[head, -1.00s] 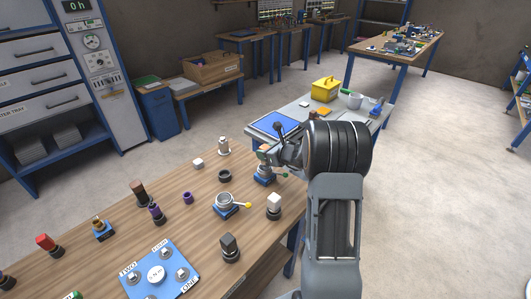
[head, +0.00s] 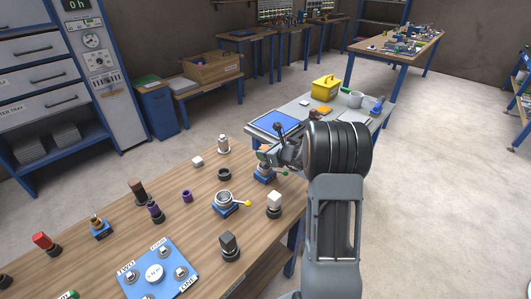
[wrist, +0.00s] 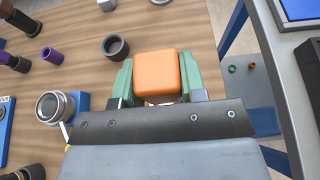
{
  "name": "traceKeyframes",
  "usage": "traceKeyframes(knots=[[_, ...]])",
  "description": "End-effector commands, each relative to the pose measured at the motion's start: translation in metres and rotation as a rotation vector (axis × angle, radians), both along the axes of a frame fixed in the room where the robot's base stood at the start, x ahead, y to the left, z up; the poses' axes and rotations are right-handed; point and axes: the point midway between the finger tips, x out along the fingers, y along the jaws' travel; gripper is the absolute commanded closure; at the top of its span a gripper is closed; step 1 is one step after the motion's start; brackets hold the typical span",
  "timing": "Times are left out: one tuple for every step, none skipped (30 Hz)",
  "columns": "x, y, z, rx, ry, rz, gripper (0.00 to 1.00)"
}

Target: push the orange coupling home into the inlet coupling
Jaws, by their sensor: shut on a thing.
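The orange coupling (wrist: 158,74) shows in the wrist view as a rounded orange block between the green fingers of my gripper (wrist: 160,82). The fingers are shut on its two sides. In the head view my gripper (head: 265,157) is at the bench's right end, directly over a small blue-based fitting (head: 263,176) with a green-tipped lever. This fitting appears to be the inlet coupling. The orange coupling's lower end and the fitting's mouth are hidden by the fingers and wrist, so I cannot tell how deep it sits.
A metal cup on a blue base (head: 226,203) with a yellow-knobbed lever stands in front. A dark ring (head: 224,174), a white-topped post (head: 274,204) and a black-topped post (head: 229,246) stand nearby. A grey table (head: 345,119) adjoins behind.

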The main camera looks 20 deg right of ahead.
Motion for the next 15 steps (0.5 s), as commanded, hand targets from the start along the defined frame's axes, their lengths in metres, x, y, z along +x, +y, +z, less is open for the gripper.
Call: traceKeyframes(knots=[[0.0,0.0,-0.002,0.0,-0.001,0.0,0.92],[0.0,0.0,-0.003,0.0,-0.001,0.0,0.92],[0.0,0.0,-0.004,0.0,-0.001,0.0,0.92],[0.0,0.0,-0.005,0.0,-0.001,0.0,0.92],[0.0,0.0,-0.005,0.0,-0.001,0.0,0.92],[0.0,0.0,-0.006,0.0,-0.001,0.0,0.92],[0.0,0.0,-0.007,0.0,-0.001,0.0,0.92],[0.0,0.0,-0.008,0.0,-0.001,0.0,0.92],[0.0,0.0,-0.009,0.0,-0.001,0.0,0.92],[0.0,0.0,-0.01,0.0,-0.001,0.0,0.92],[0.0,0.0,-0.01,0.0,-0.001,0.0,0.92],[0.0,0.0,-0.011,0.0,-0.001,0.0,0.92],[0.0,0.0,-0.012,0.0,-0.001,0.0,0.92],[0.0,0.0,-0.013,0.0,-0.001,0.0,0.92],[0.0,0.0,-0.014,0.0,-0.001,0.0,0.92]])
